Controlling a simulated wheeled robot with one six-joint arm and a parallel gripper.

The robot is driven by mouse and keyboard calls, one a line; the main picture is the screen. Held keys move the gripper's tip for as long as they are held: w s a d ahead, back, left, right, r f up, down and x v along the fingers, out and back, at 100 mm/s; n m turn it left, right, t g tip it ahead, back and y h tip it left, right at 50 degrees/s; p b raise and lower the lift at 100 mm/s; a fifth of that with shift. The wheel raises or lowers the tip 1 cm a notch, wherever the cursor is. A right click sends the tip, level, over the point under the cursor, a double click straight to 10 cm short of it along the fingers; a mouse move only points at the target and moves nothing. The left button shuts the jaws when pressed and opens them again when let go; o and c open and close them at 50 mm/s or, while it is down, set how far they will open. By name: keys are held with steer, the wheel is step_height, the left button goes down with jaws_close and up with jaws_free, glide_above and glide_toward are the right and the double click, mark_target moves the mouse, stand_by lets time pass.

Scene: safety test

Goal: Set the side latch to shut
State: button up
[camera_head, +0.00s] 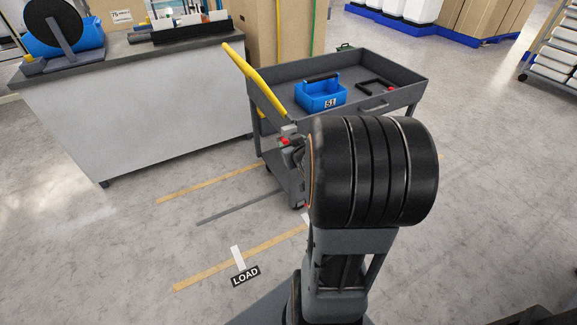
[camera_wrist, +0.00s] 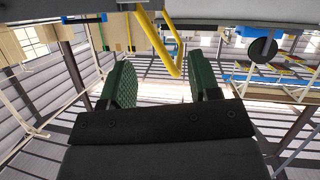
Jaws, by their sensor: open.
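A grey cart (camera_head: 385,113) with a yellow push handle (camera_head: 252,76) stands beyond my arm in the head view. A small grey fitting with a red part (camera_head: 284,141) sits at the cart's near left corner, below the handle. It may be the side latch, but its setting is too small to tell, and my black arm link hides what lies right of it. My gripper (camera_wrist: 162,80) shows in the wrist view with its two green fingers apart and nothing between them. The yellow handle (camera_wrist: 168,45) hangs beyond the fingers in that view, which looks upside down.
A blue caddy (camera_head: 321,94) and a black frame (camera_head: 376,87) lie in the cart's top tray. A grey-topped counter (camera_head: 140,105) stands left of the cart. Tape lines and a LOAD label (camera_head: 245,276) mark the floor. Floor in front and at the right is clear.

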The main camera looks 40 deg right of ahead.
steer(key=s+d+f+t+y+b, duration=0.25)
steer(key=d+f+t+b, duration=0.2)
steer(key=f+b, duration=0.4)
steer(key=w+d+f+b, duration=0.1)
steer(key=w, duration=1.2)
steer(key=shift+f+h, duration=0.25)
steer(key=shift+h, duration=0.2)
steer(key=shift+c, duration=0.2)
jaws_close()
steer(key=shift+d, duration=0.1)
